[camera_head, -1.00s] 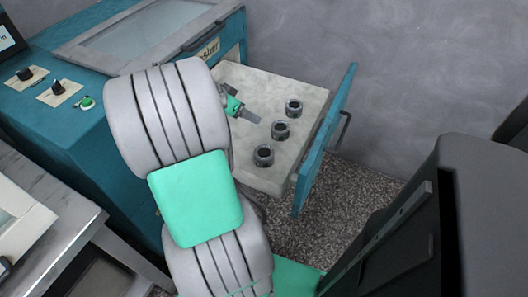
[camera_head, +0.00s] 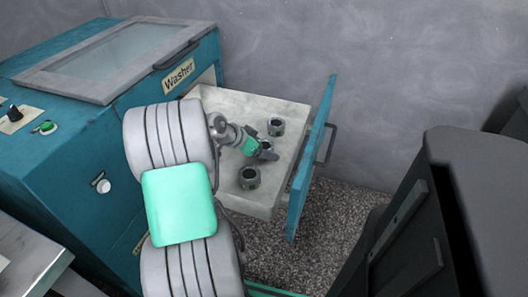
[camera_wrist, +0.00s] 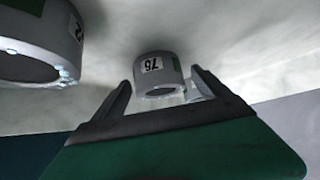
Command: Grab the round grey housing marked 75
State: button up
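Three round grey housings stand in the open drawer in the head view: a far one (camera_head: 276,126), a middle one (camera_head: 266,145) partly hidden by my gripper, and a near one (camera_head: 249,177). In the wrist view, a grey housing (camera_wrist: 158,76) with an upside-down white label, which looks like 75 or 76, lies ahead between my fingertips. My gripper (camera_wrist: 168,98) is open, with nothing held. It also shows over the drawer in the head view (camera_head: 262,152), beside the middle housing. Contact cannot be told.
A larger-looking grey housing (camera_wrist: 40,40), its label partly cut off, is close at left in the wrist view. The drawer (camera_head: 215,98) extends from the teal washer (camera_head: 110,130). Its teal front panel (camera_head: 312,160) stands right of the housings.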

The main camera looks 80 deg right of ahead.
grip_shut()
dwell(0.8)
